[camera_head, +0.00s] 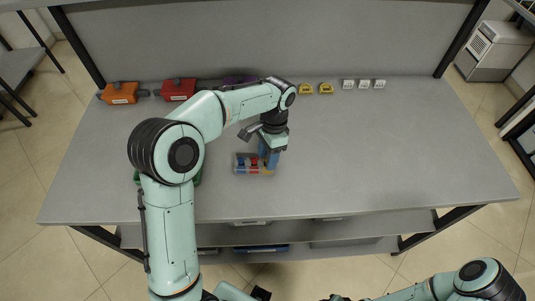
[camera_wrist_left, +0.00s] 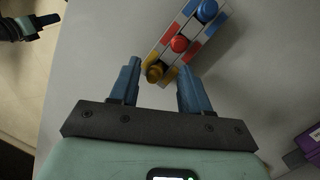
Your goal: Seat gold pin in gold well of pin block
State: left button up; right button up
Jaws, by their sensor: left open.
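The pin block (camera_head: 254,171) lies on the grey table near its middle. In the left wrist view, the pin block (camera_wrist_left: 191,31) is striped blue, red, white and gold, with a blue, a red and a gold round top in a row. The gold pin (camera_wrist_left: 155,72) is at the gold end; its depth in the well cannot be told. My left gripper (camera_wrist_left: 160,75) is open, its blue fingers either side of the gold pin with gaps showing. In the head view, my left gripper (camera_head: 269,152) is over the block's right end and partly hides it.
An orange box (camera_head: 122,93), a red box (camera_head: 178,89) and a purple thing (camera_head: 239,79) stand along the back. Yellow pieces (camera_head: 305,89) and white pieces (camera_head: 364,84) are farther right. A green thing (camera_head: 137,178) is mostly behind my left arm. The table's right side is clear.

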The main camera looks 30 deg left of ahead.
pick_arm(q)
jog(key=p+v, duration=0.3)
jog(key=v, duration=1)
jog(key=shift+r, duration=0.15)
pick_arm(e)
jog(key=shift+t, duration=0.3)
jog(key=w+r, duration=0.4)
jog(key=shift+r, duration=0.1)
jog(key=shift+s, duration=0.1)
